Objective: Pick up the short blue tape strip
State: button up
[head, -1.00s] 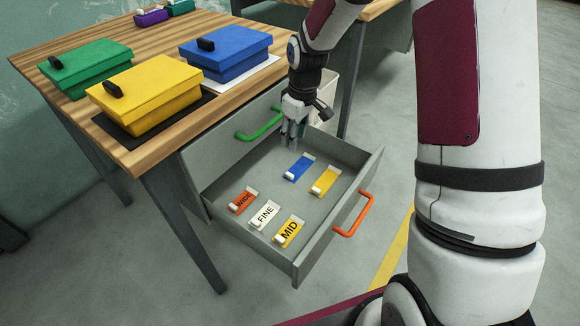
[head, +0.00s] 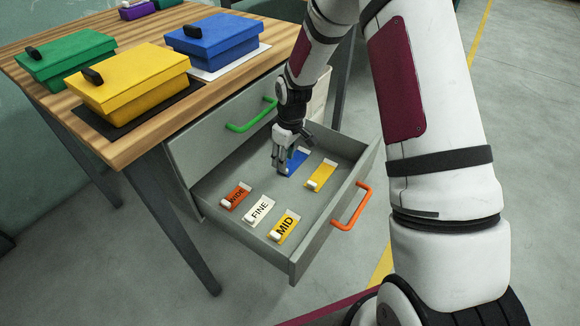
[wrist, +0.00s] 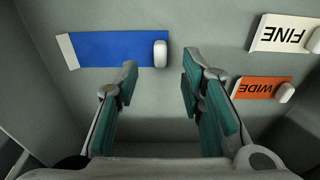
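The short blue tape strip (head: 297,160) lies flat in the open drawer, at its back, partly hidden by my gripper in the head view. In the wrist view the blue strip (wrist: 115,49) lies across the upper left, with a white end at the left and a raised white tab at its right end. My gripper (head: 281,168) points down into the drawer, just left of the strip. In the wrist view my gripper (wrist: 158,75) is open and empty. Its left finger is just below the strip's right part, and its right finger is right of the tab.
The drawer (head: 325,235) also holds a yellow strip (head: 321,175), an orange WIDE strip (head: 236,196), a white FINE strip (head: 259,210) and a yellow MID strip (head: 284,226). Its walls surround them. Lidded boxes, including a yellow box (head: 130,85), stand on the wooden tabletop.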

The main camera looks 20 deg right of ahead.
aim_at(293, 161)
notch_tip(293, 161, down, 4)
jog(key=shift+w+a+b, duration=0.1)
jog(key=shift+b, duration=0.55)
jog(key=shift+c, duration=0.2)
jog(key=c, duration=0.7)
jog(key=shift+r, duration=0.15)
jog(key=shift+c, duration=0.2)
